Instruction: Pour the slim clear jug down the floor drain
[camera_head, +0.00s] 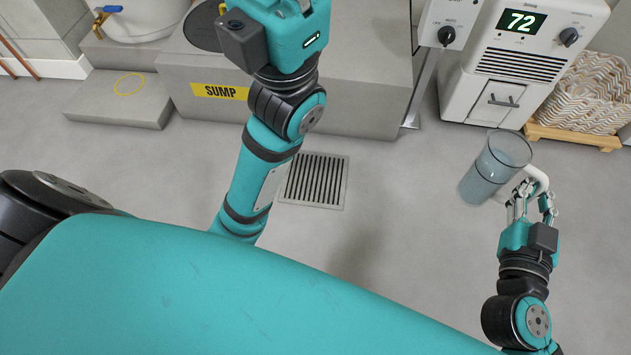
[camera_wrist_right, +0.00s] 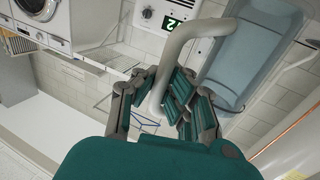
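The slim clear jug (camera_head: 483,175) has a pale handle and holds bluish liquid. It is at the right of the head view, off the drain's right side. My right gripper (camera_head: 532,194) is shut on its handle. In the right wrist view the fingers (camera_wrist_right: 160,100) stand on both sides of the pale handle (camera_wrist_right: 178,50), and the jug's clear body (camera_wrist_right: 245,65) shows behind. The floor drain (camera_head: 315,181) is a dark slotted grate in the middle of the head view, beside my left arm. My left gripper's fingers are out of frame at the top.
A grey block with a yellow SUMP label (camera_head: 220,91) stands behind the drain. A low grey step (camera_head: 125,98) is at the left. A white unit reading 72 (camera_head: 520,60) and a wooden-based stack (camera_head: 590,95) stand back right. The floor between drain and jug is clear.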

